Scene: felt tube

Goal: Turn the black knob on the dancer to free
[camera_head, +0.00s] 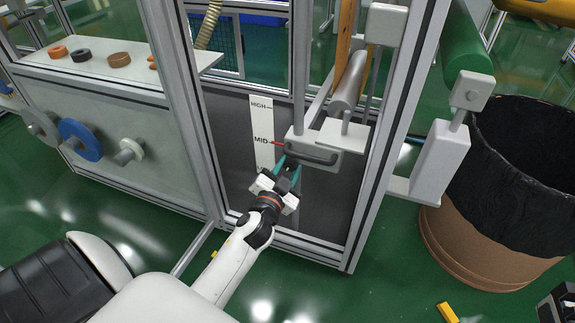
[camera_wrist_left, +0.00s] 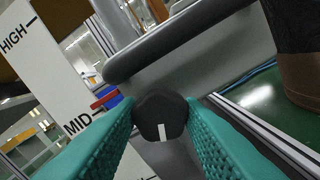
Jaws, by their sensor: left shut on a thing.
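The dancer (camera_head: 315,150) is a grey block with a dark bar handle (camera_head: 312,155), on a vertical slide inside the frame. Its red pointer (camera_head: 278,143) is level with MID on the white scale (camera_head: 262,120). In the left wrist view, the black knob (camera_wrist_left: 160,112) sits below the handle (camera_wrist_left: 185,38), and its white mark (camera_wrist_left: 162,132) points down in that picture. My left gripper (camera_head: 288,171) has its teal fingers shut on the knob, one on each side (camera_wrist_left: 160,118). In the head view the fingers mostly hide the knob. My right gripper is not in view.
Aluminium posts (camera_head: 185,110) stand left and right of the dancer. A grey roller (camera_head: 350,80) is above it. A brown bin with black liner (camera_head: 515,190) stands at right. A shelf with small rolls (camera_head: 105,65) is at left. A yellow block (camera_head: 447,312) lies on the green floor.

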